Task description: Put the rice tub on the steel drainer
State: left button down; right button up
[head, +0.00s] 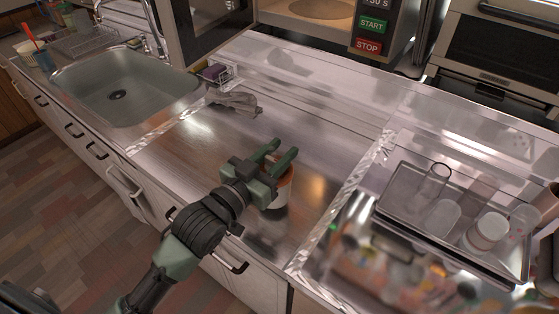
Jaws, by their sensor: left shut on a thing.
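My left gripper (280,152) reaches over the steel counter from the lower left. It is shut on a tub (284,190) with an orange-brown side and a pale rim, which I take as the rice tub. The fingers and wrist hide much of the tub, and I cannot tell whether its base touches the counter. A steel tray (397,202), which looks like the steel drainer, lies at the right, apart from the gripper. My right gripper is not in view.
Clear glasses (436,182) and a white cup-like container (487,232) stand on the tray. The counter behind the gripper is clear.

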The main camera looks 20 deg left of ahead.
pick_arm(q)
jog(key=shift+f, duration=1.25)
jog(key=c, duration=1)
grip_release()
jog(key=shift+f, duration=0.1)
jog(key=shift+r, duration=0.2)
jog(key=shift+s+a+f, duration=0.1)
jog(key=shift+s+a, duration=0.05)
jog(key=shift+s, duration=0.25)
jog(key=p+v, duration=0.1)
jog(key=v, duration=1)
jog(key=shift+s, duration=0.1)
